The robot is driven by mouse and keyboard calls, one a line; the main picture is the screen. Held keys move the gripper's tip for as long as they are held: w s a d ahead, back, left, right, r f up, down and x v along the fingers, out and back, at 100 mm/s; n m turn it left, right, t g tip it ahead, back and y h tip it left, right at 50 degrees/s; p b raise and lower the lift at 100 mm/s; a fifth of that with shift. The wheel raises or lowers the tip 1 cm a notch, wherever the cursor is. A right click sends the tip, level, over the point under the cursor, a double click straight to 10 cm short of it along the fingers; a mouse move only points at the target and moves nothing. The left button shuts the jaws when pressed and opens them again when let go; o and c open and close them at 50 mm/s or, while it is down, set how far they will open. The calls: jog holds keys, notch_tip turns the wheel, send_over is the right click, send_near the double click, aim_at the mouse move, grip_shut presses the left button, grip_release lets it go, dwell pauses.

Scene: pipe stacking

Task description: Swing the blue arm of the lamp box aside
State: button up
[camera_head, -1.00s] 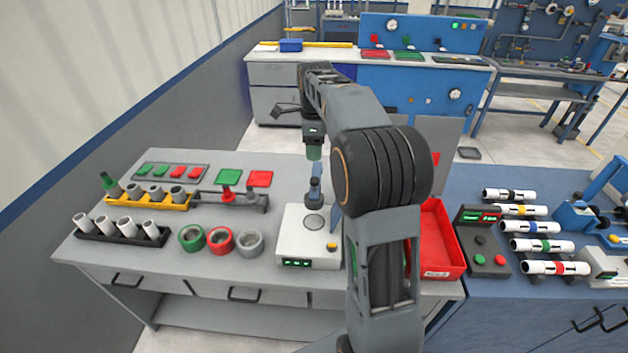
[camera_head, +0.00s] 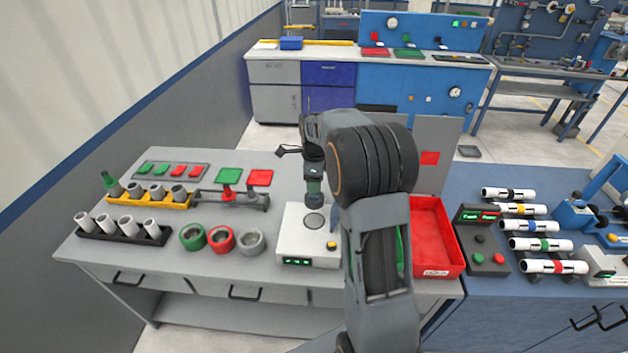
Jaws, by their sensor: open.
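The lamp box (camera_head: 296,243) is a white box at the front middle of the grey table, with a round disc on top, a yellow button and a green-lit display. A small piece of its blue arm (camera_head: 337,213) shows at the box's right side; the rest is hidden behind my arm and gripper. My gripper (camera_head: 314,194) is open and points down just above the rear of the lamp box, by the blue arm. Whether it touches the blue arm cannot be told.
Green, red and grey rings (camera_head: 221,239) lie left of the lamp box. A yellow rack (camera_head: 150,201) and a black rack (camera_head: 122,236) hold pipes further left. A red bin (camera_head: 436,235) stands right of my arm. A control box (camera_head: 483,243) is beyond it.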

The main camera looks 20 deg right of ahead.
grip_shut()
dwell(0.5)
